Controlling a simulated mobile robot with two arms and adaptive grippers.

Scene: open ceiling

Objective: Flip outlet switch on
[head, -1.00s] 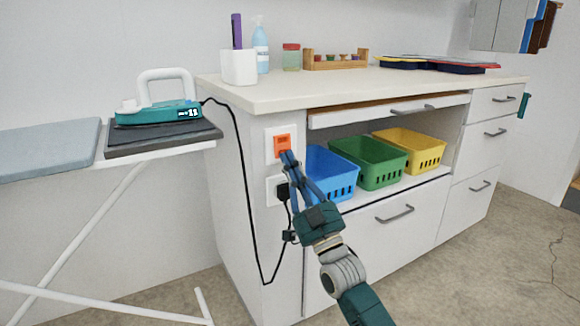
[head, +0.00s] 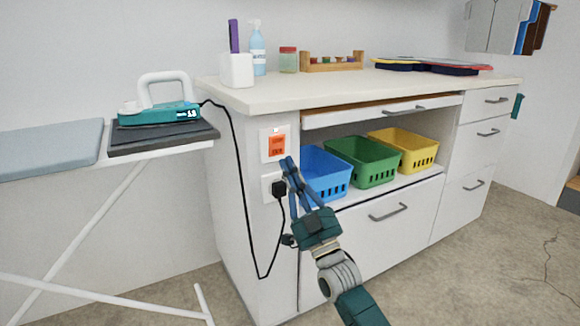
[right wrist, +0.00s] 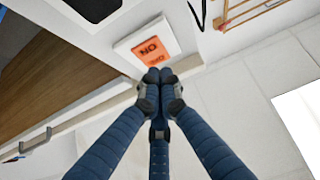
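The orange outlet switch (head: 276,146) sits in a white plate on the cabinet's side panel. In the right wrist view the switch (right wrist: 151,52) bears the word ON. A small bright spot shows at its top in the head view. My right gripper (head: 288,163) has its fingertips just below and right of the switch in the head view. In the right wrist view its fingertips (right wrist: 159,78) are together with nothing between them, close to the switch's edge; I cannot tell whether they touch. My left gripper is not in view.
A socket (head: 268,187) with a black plug (head: 279,189) and cord is below the switch. An iron (head: 158,112) with a lit display stands on the ironing board at left. Blue (head: 325,176), green (head: 362,163) and yellow (head: 402,149) baskets fill the open shelf behind the gripper.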

